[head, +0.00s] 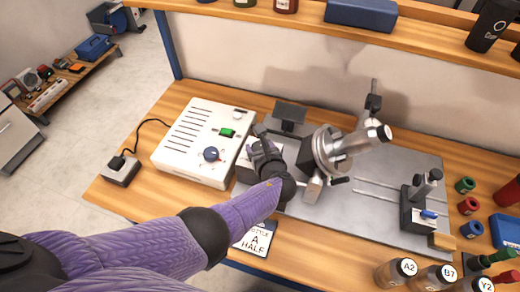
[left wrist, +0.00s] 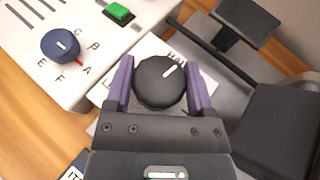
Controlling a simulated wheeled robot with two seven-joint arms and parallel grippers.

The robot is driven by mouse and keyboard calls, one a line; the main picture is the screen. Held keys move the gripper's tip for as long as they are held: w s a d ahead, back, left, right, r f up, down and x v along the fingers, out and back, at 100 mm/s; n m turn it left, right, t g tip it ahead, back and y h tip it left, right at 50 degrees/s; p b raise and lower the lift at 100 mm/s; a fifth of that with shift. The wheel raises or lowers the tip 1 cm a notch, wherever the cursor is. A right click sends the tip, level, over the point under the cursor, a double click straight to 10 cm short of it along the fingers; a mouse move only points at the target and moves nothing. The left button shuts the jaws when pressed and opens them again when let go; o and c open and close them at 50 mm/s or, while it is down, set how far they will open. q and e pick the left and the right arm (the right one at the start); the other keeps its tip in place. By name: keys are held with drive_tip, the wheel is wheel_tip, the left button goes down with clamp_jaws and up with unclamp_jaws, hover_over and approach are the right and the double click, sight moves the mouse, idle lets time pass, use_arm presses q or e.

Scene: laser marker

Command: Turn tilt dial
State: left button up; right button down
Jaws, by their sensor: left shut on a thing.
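A black round dial (left wrist: 160,84) with a white pointer line sits between the purple fingers of my left gripper (left wrist: 160,75). The pointer aims to the upper right in the left wrist view. Printed letters on the white plate behind are partly covered by the dial. In the head view my left gripper (head: 262,145) reaches over the metal base, just right of the white control box, and hides the dial. The fingers are shut on the dial's two sides. My right gripper is out of view.
The white control box (head: 185,125) has a blue dial (head: 211,154) and a green switch (head: 227,132). The metal machine head (head: 350,146) stands close to the right of my gripper. A card (head: 257,238) lies in front; bottles (head: 396,271) stand at the front right.

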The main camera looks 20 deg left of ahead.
use_arm(q)
drive_tip(key=shift+n+g+y+b, duration=0.6)
drive_tip(key=shift+n+y+b, duration=0.15)
drive_tip(key=shift+n+y, duration=0.15)
drive_tip(key=o, duration=1.2)
